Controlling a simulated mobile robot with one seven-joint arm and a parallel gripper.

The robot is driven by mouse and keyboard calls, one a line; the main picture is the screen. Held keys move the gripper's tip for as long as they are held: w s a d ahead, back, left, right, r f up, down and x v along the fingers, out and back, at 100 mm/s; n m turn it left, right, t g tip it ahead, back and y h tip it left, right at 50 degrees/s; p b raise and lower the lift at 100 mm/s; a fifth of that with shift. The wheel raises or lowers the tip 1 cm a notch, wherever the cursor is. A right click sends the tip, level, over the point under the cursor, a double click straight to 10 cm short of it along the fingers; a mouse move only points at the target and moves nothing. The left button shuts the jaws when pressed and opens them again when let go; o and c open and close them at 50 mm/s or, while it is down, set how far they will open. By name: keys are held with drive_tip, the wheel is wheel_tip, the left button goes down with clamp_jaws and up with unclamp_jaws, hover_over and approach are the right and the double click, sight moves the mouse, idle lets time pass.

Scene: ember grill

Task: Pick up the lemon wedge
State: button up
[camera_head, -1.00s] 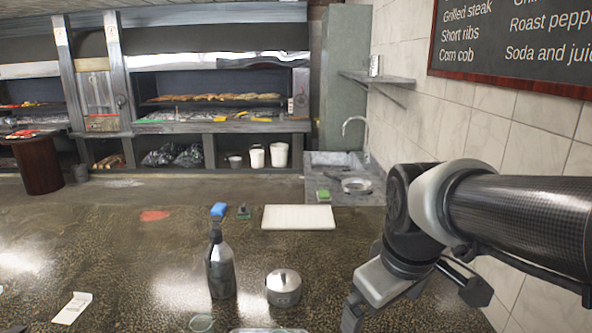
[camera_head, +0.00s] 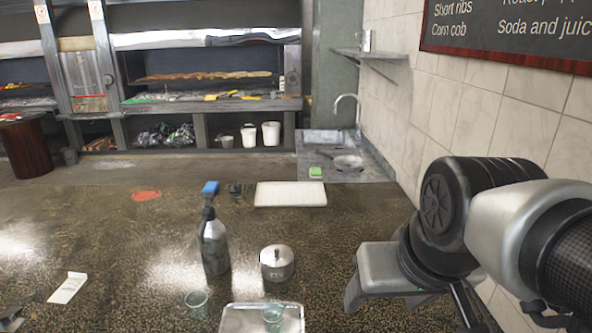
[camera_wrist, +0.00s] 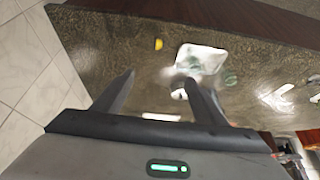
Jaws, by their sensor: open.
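The lemon wedge (camera_wrist: 159,44) is a small yellow piece on the dark speckled counter in the wrist view, left of the metal tray. It does not show in the head view. My gripper (camera_wrist: 158,82) is open and empty, with its two fingers spread well above the counter. The wedge lies beyond the fingertips in the wrist view. In the head view my gripper (camera_head: 408,300) hangs over the right part of the counter, with its fingers partly cut off or hidden.
A metal tray (camera_head: 233,322) with a glass (camera_head: 272,318) stands at the front edge of the picture. Another glass (camera_head: 197,304), a bottle (camera_head: 214,247) and a lidded metal pot (camera_head: 277,264) are nearby. A white board (camera_head: 290,194) lies farther back. The tiled wall (camera_head: 420,100) is at right.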

drive_tip(key=w+f, duration=0.1)
drive_tip(key=w, duration=0.1)
drive_tip(key=w+f+g+b, duration=0.1)
drive_tip(key=w+f, duration=0.1)
drive_tip(key=w, duration=0.1)
drive_tip(key=w+f+g+b, duration=0.1)
drive_tip(key=w+f, duration=0.1)
drive_tip(key=w, duration=0.1)
drive_tip(key=shift+w+a+f+y, duration=0.1)
drive_tip(key=shift+a+f+y, duration=0.05)
drive_tip(key=shift+a+y, duration=0.25)
drive_tip(key=c, duration=0.5)
drive_tip(key=w+f+g+h+b, duration=0.1)
drive_tip(key=w+f+g+b, duration=0.2)
drive_tip(key=w+f, duration=0.75)
drive_tip(key=f, duration=1.2)
drive_tip(key=shift+s+a+f, duration=0.15)
drive_tip(key=shift+s+f, duration=0.2)
drive_tip(key=shift+f, duration=0.05)
drive_tip(key=shift+d+f, duration=0.15)
drive_tip(key=shift+f, duration=1.2)
drive_tip(key=shift+d+f, duration=0.1)
drive_tip(key=shift+f, duration=1.2)
